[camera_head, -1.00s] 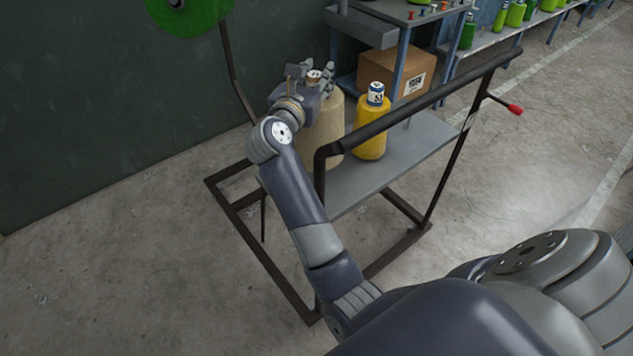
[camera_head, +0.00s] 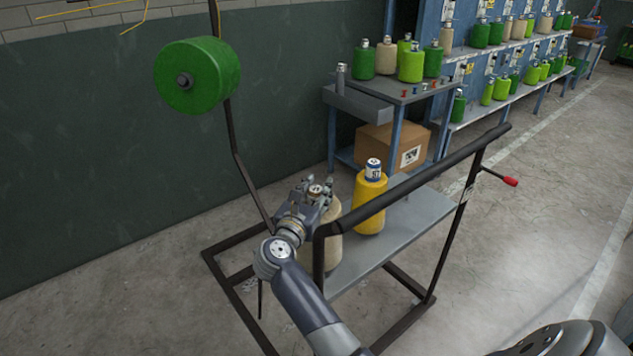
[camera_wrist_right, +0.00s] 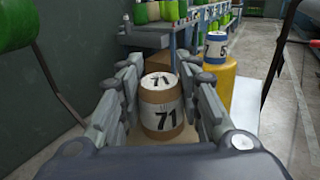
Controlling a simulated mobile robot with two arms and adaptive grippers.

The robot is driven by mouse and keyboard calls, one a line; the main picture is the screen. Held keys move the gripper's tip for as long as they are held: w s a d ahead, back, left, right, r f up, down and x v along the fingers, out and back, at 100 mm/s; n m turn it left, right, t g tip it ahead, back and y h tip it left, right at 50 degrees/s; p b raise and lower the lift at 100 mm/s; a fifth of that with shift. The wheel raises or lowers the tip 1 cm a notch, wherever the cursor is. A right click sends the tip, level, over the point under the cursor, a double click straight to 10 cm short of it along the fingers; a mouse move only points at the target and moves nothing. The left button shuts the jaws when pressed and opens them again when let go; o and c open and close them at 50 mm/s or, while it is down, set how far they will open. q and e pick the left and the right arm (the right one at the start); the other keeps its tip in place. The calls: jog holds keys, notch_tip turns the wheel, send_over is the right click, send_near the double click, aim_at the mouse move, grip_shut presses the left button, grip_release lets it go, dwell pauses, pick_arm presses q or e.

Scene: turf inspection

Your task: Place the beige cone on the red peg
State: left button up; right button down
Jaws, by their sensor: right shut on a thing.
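The beige cone (camera_head: 331,216) stands on the left end of the grey cart shelf (camera_head: 415,222), partly hidden by the cart frame and my arm. My right gripper (camera_head: 317,187) is shut on its narrow top. In the right wrist view, the fingers lie on both sides of the brown and white top (camera_wrist_right: 161,115), marked 71. Small pegs in red, blue and orange stand on the grey table (camera_head: 385,88) at the back; a red peg (camera_head: 403,92) is among them, small in view. My left gripper is not in view.
A yellow cone (camera_head: 369,205) stands beside the beige one on the cart. The cart's dark handle bar (camera_head: 420,180) runs along its near side. A large green roll (camera_head: 197,76) is at left. Several cones crowd the back of the table. A cardboard box (camera_head: 385,147) sits below.

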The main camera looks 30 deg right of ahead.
jog(key=shift+r, duration=0.25)
jog(key=c, duration=1.3)
grip_release()
jog(key=shift+f, duration=0.25)
jog(key=shift+c, duration=0.2)
jog(key=shift+o, duration=1.3)
jog(key=shift+s+a+r, duration=0.1)
jog(key=v, duration=0.7)
jog(key=shift+s+a, duration=0.1)
jog(key=shift+a, duration=0.1)
jog(key=shift+r, duration=0.1)
